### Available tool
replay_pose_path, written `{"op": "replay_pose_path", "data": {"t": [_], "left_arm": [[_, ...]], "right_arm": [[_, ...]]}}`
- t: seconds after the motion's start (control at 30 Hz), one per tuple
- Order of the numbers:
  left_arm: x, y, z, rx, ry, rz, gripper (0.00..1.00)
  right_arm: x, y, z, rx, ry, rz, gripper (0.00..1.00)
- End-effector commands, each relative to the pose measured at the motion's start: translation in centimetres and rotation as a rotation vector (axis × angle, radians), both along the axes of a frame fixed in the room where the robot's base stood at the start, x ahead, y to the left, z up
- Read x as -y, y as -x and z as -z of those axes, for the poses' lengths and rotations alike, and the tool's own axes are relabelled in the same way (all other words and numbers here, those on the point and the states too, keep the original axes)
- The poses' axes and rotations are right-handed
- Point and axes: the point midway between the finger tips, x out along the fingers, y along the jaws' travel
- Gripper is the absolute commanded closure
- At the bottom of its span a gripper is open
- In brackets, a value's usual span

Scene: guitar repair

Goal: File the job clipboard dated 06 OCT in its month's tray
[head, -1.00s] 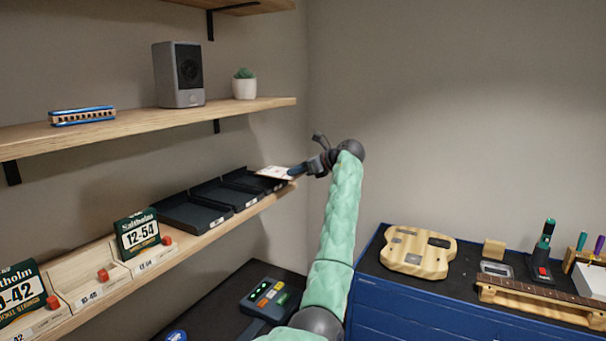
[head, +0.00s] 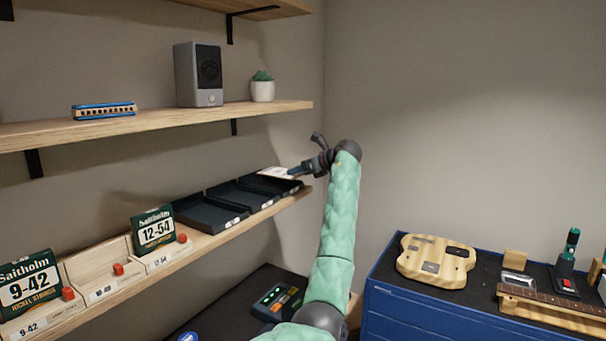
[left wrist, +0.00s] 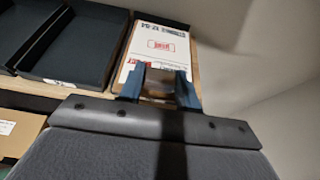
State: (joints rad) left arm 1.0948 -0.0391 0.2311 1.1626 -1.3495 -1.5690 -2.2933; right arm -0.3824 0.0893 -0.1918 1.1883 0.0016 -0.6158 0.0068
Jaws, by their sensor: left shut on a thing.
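The clipboard (head: 275,173) carries a white sheet. In the left wrist view the sheet (left wrist: 158,48) shows dark print and a red stamp-like box; I cannot read a date. My left gripper (head: 300,169) is shut on the clipboard's near edge; its fingers (left wrist: 158,86) show in the left wrist view. The clipboard is over the rightmost of three dark trays (head: 290,186); I cannot tell whether it touches the tray floor. The middle tray (head: 245,198) and left tray (head: 205,214) look empty. Tray labels are too small to read. My right gripper is out of view.
The trays stand on a wooden shelf (head: 225,236), with string packs (head: 153,230) in holders to their left. Another shelf (head: 160,121) above holds a speaker (head: 198,75) and a plant (head: 262,87). A blue bench (head: 420,315) stands at right.

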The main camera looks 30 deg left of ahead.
Motion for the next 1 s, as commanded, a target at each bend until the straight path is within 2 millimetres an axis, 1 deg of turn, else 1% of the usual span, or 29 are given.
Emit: {"op": "replay_pose_path", "data": {"t": [0.07,0.6,0.63,0.7,1.0], "left_arm": [[-0.6,0.0,0.1,0.001,-0.001,0.0,0.93],[-4.0,-0.3,0.1,0.002,0.0,-0.001,0.93],[-3.9,-0.3,0.3,0.0,0.0,0.001,0.93],[-3.9,-0.3,0.8,-0.001,0.0,0.001,0.93],[-3.9,-0.3,2.4,0.001,0.0,0.001,0.93]], "right_arm": [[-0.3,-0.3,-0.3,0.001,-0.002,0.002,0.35],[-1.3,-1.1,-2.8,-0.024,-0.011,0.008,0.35],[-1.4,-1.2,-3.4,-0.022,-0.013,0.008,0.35],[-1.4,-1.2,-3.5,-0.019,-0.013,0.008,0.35],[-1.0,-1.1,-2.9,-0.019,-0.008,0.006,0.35]]}}
